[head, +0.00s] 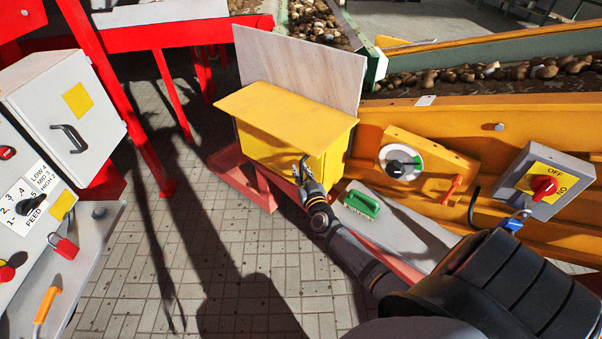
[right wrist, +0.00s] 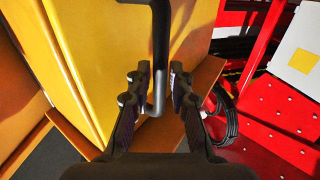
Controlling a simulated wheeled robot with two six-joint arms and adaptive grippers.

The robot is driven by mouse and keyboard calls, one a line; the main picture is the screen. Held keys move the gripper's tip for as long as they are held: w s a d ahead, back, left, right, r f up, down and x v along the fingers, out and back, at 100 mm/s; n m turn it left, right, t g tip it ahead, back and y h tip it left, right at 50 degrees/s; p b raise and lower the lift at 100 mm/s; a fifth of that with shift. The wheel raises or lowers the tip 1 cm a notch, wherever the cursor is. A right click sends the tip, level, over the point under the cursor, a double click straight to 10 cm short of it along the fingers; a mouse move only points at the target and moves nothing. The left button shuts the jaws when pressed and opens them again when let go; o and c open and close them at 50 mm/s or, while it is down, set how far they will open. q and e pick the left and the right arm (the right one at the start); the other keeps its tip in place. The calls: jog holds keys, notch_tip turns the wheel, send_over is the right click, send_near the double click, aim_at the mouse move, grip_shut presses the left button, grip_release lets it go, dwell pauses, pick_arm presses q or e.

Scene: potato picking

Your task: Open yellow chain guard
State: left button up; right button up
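The yellow chain guard (head: 285,140) is a box with a flat lid in the middle of the head view, and it looks shut. Its yellow face (right wrist: 95,60) fills the left of the right wrist view. A dark bar handle (right wrist: 159,50) stands out from that face. My right gripper (head: 304,165) is at the front of the guard. In the right wrist view its fingers (right wrist: 159,84) stand apart on either side of the handle's lower end, without a clear grip on it. My left gripper is not in view.
A grey board (head: 300,68) stands behind the guard. A green brush (head: 362,204) lies on a grey plate to the right. Yellow panels with a dial (head: 400,162) and a red switch (head: 544,187) are at right. A grey control cabinet (head: 60,110) is at left. Paved floor is clear between.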

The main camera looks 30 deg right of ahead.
jog(key=shift+c, duration=0.4)
grip_shut()
jog(key=shift+w, duration=0.1)
